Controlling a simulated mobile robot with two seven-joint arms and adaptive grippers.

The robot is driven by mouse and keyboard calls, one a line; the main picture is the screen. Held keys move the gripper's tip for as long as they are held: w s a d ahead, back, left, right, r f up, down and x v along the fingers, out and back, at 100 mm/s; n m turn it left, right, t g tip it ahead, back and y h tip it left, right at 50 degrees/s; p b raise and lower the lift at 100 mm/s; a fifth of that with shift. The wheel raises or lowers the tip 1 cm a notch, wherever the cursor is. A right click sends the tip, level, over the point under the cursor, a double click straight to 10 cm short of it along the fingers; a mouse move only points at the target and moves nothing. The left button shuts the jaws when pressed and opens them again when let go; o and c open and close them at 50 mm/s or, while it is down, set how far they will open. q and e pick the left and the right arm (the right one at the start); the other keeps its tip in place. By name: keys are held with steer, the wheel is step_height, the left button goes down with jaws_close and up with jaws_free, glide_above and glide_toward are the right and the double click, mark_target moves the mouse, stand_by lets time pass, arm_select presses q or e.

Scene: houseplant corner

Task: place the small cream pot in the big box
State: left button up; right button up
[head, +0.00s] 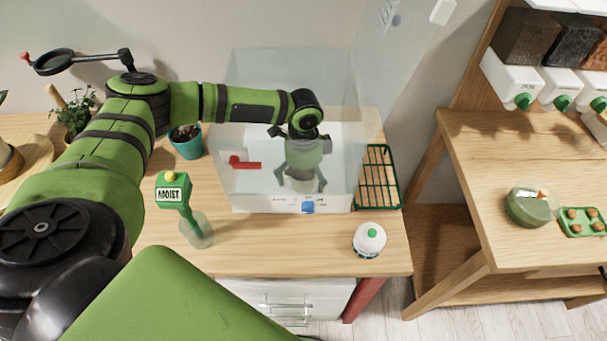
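The big box (240,201) is clear-walled with a white base and a blue front knob, and it stands on the wooden table. My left arm reaches over it, and my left gripper (302,184) points down inside, low near the box floor, seen through the hazy front wall. Its fingers look spread around a dim greyish patch. I cannot tell whether that is the small cream pot, and I cannot make out that pot elsewhere. My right gripper is not in view.
A clear panel (390,65) rises at the box's right. A red-handled piece (245,164) shows at the box's left. Around it are a teal pot (187,148), a green MOIST meter (173,193) in a glass, a green rack (378,180) and a white round device (369,241).

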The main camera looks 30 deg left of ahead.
arm_select(q)
step_height(320, 180, up, 12)
steer(key=b, duration=0.2)
steer(key=shift+r+b, duration=0.15)
steer(key=shift+b, duration=0.2)
stand_by(0.3)
